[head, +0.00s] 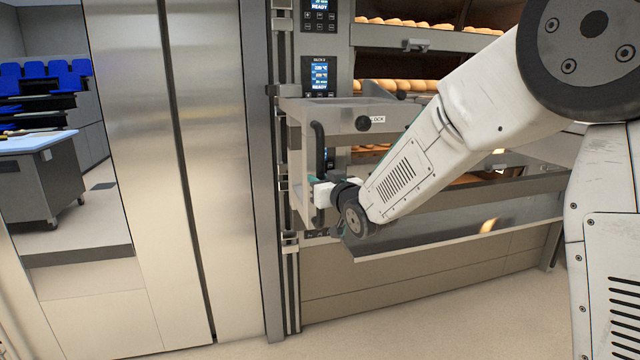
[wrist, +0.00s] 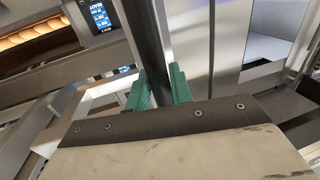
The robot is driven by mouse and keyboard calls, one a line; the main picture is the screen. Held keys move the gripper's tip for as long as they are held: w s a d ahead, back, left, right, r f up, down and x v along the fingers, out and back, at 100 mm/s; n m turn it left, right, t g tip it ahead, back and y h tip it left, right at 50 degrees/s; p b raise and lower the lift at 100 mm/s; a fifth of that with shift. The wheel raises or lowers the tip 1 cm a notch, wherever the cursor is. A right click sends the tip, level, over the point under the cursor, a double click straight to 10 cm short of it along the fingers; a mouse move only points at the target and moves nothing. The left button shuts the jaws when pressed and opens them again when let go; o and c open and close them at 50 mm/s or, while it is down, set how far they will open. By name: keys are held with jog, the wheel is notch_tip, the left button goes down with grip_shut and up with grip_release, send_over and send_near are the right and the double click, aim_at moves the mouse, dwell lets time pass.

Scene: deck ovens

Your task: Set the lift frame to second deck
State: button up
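The lift frame (head: 338,116) is a grey metal frame on the vertical rail at the left of the ovens. It has a round black knob (head: 363,123) beside a label reading LOCK, and an upright black bar handle (head: 319,140). My gripper (head: 322,190) is at the lower part of that handle. In the wrist view its green fingers (wrist: 161,88) lie close on both sides of the black handle (wrist: 146,35) and appear shut on it. The frame's top is just below the second control panel (head: 319,76) from the top. My arm hides part of the frame's right side.
Loaves lie in the upper deck (head: 405,22) and the deck below it (head: 395,86). A lower oven door (head: 450,232) juts out under my arm. A tall steel cabinet (head: 215,150) stands left of the rail. The floor (head: 430,320) in front is clear.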

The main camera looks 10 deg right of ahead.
jog(key=shift+o, duration=1.3)
jog(key=v, duration=0.7)
jog(key=shift+s+d, duration=0.15)
jog(key=shift+s, duration=0.2)
